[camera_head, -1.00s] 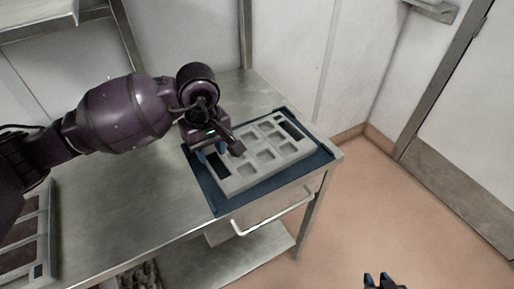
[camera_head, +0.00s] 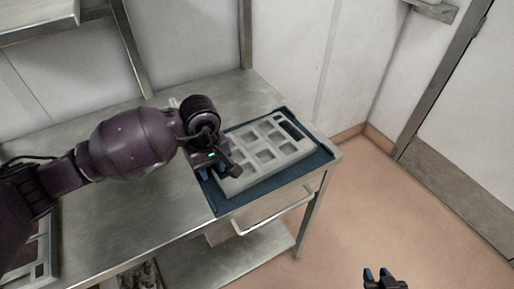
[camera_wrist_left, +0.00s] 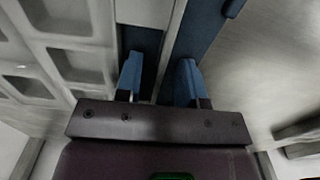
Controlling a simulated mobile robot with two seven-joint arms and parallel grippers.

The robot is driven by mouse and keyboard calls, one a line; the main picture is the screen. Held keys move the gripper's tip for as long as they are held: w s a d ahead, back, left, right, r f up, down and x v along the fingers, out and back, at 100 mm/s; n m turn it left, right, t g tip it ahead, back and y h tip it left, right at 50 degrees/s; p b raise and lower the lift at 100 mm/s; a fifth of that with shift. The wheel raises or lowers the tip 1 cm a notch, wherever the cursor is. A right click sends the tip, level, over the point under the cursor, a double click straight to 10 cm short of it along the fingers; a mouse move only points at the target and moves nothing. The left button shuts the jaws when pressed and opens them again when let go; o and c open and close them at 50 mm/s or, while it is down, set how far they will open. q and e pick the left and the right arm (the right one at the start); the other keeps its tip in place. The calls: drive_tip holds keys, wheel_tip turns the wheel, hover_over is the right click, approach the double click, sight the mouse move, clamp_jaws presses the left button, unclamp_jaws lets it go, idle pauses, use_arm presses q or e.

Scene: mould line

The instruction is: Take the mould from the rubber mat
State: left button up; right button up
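The light grey mould (camera_head: 262,172), with several square cavities and a slot at each end, lies on the dark blue rubber mat (camera_head: 322,156). My left gripper (camera_head: 213,172) is at the mould's left end and covers the slot there. In the left wrist view its blue fingers (camera_wrist_left: 160,80) are apart, one over the slot and one over the mat, with the mould's end bar (camera_wrist_left: 172,48) running between them. Finger contact with the bar is not visible.
The mat lies at the right end of a steel table (camera_head: 120,215), above a drawer with a bar handle (camera_head: 272,218). Another tray-like piece (camera_head: 40,250) sits at the table's left. A wall stands behind; open floor (camera_head: 400,215) lies to the right.

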use_arm(q)
clamp_jaws()
use_arm(e)
drive_tip(key=shift+s+f, duration=0.25)
drive_tip(key=shift+w+r, duration=0.1)
